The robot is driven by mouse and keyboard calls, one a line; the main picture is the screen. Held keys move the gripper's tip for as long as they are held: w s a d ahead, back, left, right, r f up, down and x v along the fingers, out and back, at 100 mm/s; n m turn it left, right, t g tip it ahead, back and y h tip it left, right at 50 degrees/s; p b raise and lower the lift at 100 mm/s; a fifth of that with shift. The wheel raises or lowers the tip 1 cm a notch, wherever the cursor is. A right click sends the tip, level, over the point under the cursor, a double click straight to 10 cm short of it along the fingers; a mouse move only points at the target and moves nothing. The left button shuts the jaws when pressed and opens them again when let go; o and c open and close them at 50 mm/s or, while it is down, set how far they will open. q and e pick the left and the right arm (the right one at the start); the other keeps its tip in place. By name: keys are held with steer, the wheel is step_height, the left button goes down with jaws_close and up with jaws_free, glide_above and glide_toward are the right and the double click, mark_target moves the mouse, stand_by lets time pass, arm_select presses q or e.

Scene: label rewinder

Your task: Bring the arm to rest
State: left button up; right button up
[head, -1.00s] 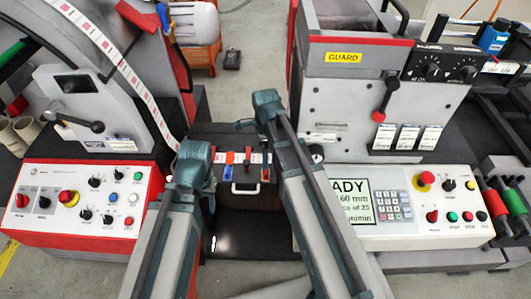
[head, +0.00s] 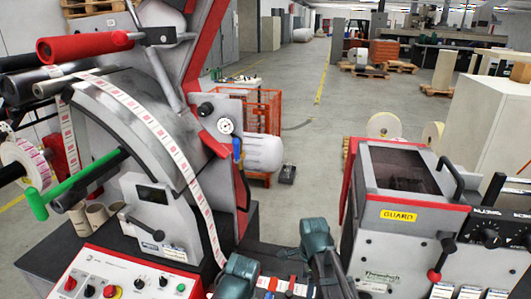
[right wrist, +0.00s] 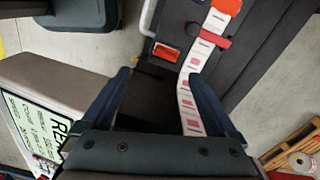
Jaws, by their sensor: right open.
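My right gripper (right wrist: 165,85) is open in the right wrist view. A strip of labels (right wrist: 187,95) runs beneath, close to the right-hand finger. In the head view my right arm's end (head: 315,236) is at the lower middle, in front of the guard unit. My left arm's end (head: 240,272) is lower and to the left, near the label web (head: 168,142). The left gripper's fingers cannot be made out, and both arms are mostly cut off by the lower edge.
The guard unit (head: 393,227) stands right of my arms, with a lever (head: 441,255). The left machine has a control panel (head: 100,275) and a green-handled shaft (head: 80,183). An orange crate (head: 262,120) stands behind. A display (right wrist: 35,130) shows in the right wrist view.

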arm_select(q)
steer(key=shift+a, duration=0.1)
arm_select(e)
steer(key=s+a+n, duration=0.4)
steer(key=s+n, duration=0.2)
steer(key=n, duration=0.5)
steer(key=s+a+n+h, duration=0.1)
steer(key=s+a+n, duration=0.4)
steer(key=n, duration=0.6)
steer(key=shift+s, duration=0.9)
